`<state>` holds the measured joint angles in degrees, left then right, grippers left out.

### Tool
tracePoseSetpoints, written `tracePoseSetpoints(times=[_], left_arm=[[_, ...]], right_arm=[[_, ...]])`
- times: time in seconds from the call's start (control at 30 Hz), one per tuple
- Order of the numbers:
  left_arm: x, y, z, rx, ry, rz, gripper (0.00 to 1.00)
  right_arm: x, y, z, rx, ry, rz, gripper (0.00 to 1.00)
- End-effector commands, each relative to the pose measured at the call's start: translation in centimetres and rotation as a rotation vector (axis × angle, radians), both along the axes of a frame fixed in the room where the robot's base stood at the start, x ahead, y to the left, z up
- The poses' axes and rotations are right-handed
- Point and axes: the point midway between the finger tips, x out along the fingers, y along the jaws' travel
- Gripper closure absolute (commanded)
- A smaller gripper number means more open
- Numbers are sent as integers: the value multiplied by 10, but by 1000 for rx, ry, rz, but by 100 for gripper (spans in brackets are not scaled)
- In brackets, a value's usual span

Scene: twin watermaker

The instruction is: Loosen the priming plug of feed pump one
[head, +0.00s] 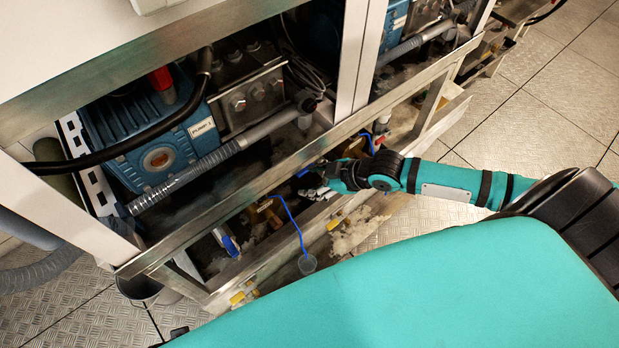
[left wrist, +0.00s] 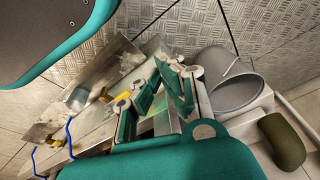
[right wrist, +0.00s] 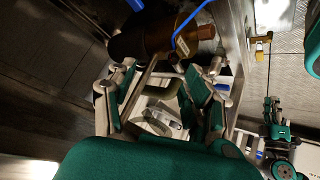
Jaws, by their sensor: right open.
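Feed pump one (head: 150,140) is the blue ribbed housing with a "PUMP 1" label, inside the cabinet at left in the head view. A round orange-brown fitting (head: 158,160) is on its front, and a red-topped part (head: 162,84) stands at its top. I cannot tell which part is the priming plug. My right gripper (head: 314,188) is low by the cabinet's bottom rail, right of and apart from the pump. In the right wrist view it is open (right wrist: 158,95), with nothing clearly held. My left gripper (left wrist: 165,78) shows only in its wrist view, with its fingertips close together.
A metal rail (head: 240,185) crosses the cabinet front. A grey ribbed hose (head: 185,178) and a black hose (head: 110,155) run past the pump. A brown cylinder (right wrist: 165,38) and blue tube are near my right gripper. A grey bucket (left wrist: 232,82) stands beside my left gripper.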

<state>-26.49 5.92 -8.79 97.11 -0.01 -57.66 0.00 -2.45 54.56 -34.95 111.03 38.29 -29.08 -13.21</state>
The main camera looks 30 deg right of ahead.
Motion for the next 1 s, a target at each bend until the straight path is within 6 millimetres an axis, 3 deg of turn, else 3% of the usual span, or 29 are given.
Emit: tracePoseSetpoints(times=[0.17,0.33,0.7,1.0], left_arm=[[7,-1,10,-2,-12,2,100],[11,-1,24,-3,-21,3,100],[18,-1,85,-4,-56,9,100],[9,1,142,-6,-86,14,100]], right_arm=[[-18,21,14,8,1,94,48],[-14,30,9,14,1,104,48],[24,65,-41,15,1,102,48],[54,92,-79,14,1,101,48]])
